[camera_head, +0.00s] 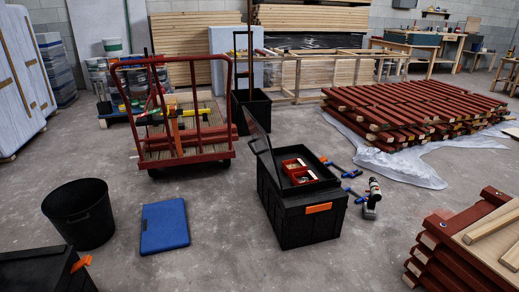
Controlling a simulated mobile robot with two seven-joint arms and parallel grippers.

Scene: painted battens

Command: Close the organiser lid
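The black organiser (308,230) stands on the concrete floor right of the middle, with an orange latch (318,208) on its front. Its lid (259,142) is open and stands up steeply along the left side of the box. The open top shows red bins (297,170) with small items that are too small to make out. Neither of my grippers shows in this view.
A red cart (180,120) stands behind. Red battens (470,240) fill the lower right. Floor in front is clear.

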